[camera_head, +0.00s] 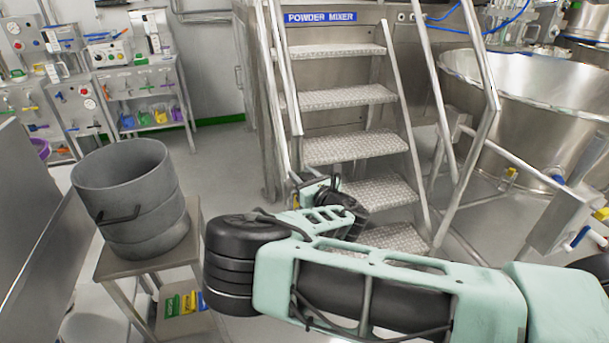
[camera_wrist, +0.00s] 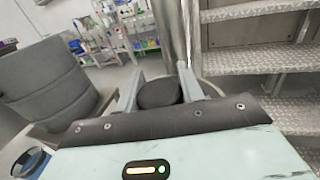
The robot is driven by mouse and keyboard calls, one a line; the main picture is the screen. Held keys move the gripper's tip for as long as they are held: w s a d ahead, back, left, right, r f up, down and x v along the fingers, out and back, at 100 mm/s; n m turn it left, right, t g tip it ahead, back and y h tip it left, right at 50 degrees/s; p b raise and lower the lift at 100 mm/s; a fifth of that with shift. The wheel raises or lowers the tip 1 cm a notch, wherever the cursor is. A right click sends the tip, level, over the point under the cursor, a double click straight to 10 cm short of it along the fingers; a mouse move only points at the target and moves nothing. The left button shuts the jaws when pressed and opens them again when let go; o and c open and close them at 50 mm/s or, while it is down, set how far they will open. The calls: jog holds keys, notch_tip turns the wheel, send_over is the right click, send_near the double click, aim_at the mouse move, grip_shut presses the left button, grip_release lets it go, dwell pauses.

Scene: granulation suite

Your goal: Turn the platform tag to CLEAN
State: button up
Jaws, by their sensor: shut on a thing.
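My gripper (camera_head: 318,188) is at the foot of the left handrail of the platform stairs, partly hidden by my own wrist. In the wrist view, the gripper (camera_wrist: 160,70) has its two grey fingers on either side of a dark rounded piece (camera_wrist: 159,94), and it is shut on it. This piece appears to be the platform tag, seen nearly edge-on beside the steel post. Its face and lettering cannot be read. A blue POWDER MIXER sign (camera_head: 320,17) is on the platform above the stairs.
The metal stairs (camera_head: 345,98) rise just behind my gripper. A grey drum (camera_head: 130,195) stands on a small steel table (camera_head: 135,262) to the left. A large steel bowl (camera_head: 530,105) is at the right. Open floor (camera_head: 225,165) lies between the drum and the stairs.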

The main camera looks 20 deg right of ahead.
jog(key=n+g+y, duration=0.1)
jog(key=y, duration=0.1)
jog(key=n+g+y, duration=0.1)
jog(key=n+y, duration=0.1)
jog(key=y, duration=0.1)
jog(key=shift+s+a+f+n+b, duration=0.1)
jog(key=shift+a+n+b, duration=0.1)
jog(key=shift+n+b, duration=0.15)
jog(key=shift+s+a+n+g+y+b, duration=0.1)
jog(key=shift+a+n+g+y+b, duration=0.05)
jog(key=shift+n+g+y, duration=0.55)
jog(key=shift+s+a+n+g+y+b, duration=0.15)
jog(key=shift+n+g+y, duration=0.35)
jog(key=shift+y, duration=0.4)
jog(key=shift+w, duration=0.1)
jog(key=o, duration=1)
jog(key=shift+d, duration=0.1)
